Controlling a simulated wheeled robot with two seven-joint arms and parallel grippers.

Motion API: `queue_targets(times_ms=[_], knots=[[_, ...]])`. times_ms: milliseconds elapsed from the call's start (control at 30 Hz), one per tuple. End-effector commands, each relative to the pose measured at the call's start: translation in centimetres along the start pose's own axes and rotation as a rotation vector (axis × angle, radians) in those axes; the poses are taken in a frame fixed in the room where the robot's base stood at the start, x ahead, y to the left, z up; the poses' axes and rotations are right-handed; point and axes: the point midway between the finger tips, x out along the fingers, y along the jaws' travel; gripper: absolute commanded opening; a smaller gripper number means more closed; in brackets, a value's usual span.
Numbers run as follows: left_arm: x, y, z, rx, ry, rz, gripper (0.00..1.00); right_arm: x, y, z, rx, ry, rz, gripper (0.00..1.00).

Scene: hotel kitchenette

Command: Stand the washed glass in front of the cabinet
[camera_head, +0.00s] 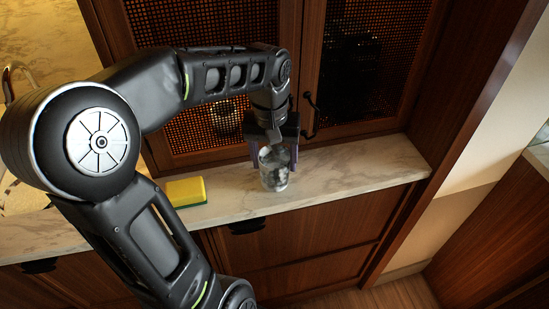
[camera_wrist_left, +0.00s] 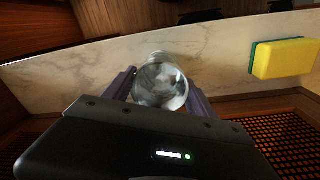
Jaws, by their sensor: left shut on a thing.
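The glass (camera_head: 274,172) is clear and upright in the head view, over the marble counter in front of the cabinet (camera_head: 213,125). My left gripper (camera_head: 273,155) comes down from above and is shut on the glass, one finger on each side. In the left wrist view the glass (camera_wrist_left: 160,84) sits between the two purple-grey fingers (camera_wrist_left: 158,90). I cannot tell whether its base touches the counter or hangs just above it. My right gripper is not in view.
A yellow and green sponge (camera_head: 186,192) lies on the marble counter (camera_head: 365,163) left of the glass; the wrist view shows the sponge too (camera_wrist_left: 284,58). The counter right of the glass is clear. A dark door handle (camera_head: 311,115) sticks out behind the gripper.

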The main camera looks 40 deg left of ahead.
Motion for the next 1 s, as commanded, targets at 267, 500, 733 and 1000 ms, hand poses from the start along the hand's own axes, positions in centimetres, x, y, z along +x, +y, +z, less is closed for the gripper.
queue_targets(times_ms=[267, 500, 733, 1000], knots=[[0.18, -0.01, 0.00, -0.001, 0.001, 0.000, 0.08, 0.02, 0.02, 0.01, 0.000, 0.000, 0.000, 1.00], [0.47, -0.03, 0.03, -0.001, 0.000, 0.000, 0.75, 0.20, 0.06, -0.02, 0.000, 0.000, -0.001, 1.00], [0.46, -0.02, 0.02, -0.001, 0.000, 0.000, 0.88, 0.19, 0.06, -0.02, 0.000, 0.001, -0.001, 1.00], [-0.03, 0.00, 0.00, -0.001, 0.000, 0.000, 0.88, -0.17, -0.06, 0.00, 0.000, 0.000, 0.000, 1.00]])
